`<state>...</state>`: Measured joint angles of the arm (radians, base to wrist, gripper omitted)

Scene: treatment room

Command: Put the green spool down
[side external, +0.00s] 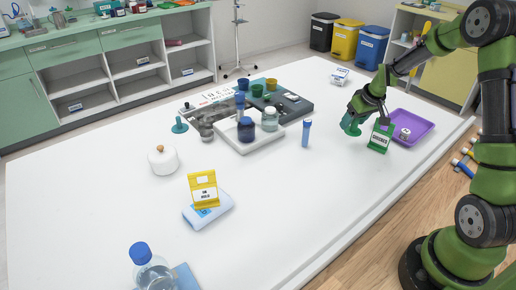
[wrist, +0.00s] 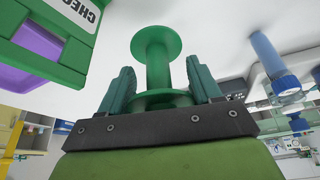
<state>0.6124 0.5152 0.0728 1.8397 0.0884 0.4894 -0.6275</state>
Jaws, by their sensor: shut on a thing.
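The green spool (wrist: 156,58) has wide round flanges and a narrower stem. In the wrist view it stands between the two dark green fingers of my gripper (wrist: 160,88), which is shut on it. In the side view my gripper (side external: 357,118) is low over the right part of the white table, with the spool (side external: 350,128) at its tip. I cannot tell whether the spool touches the table.
A green labelled stand (side external: 380,139) is close beside my gripper, with a purple tray (side external: 424,121) behind it. A blue-capped tube (side external: 306,134) stands to the left. A white tray (side external: 250,145) holds jars. The table's front middle (side external: 300,210) is clear.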

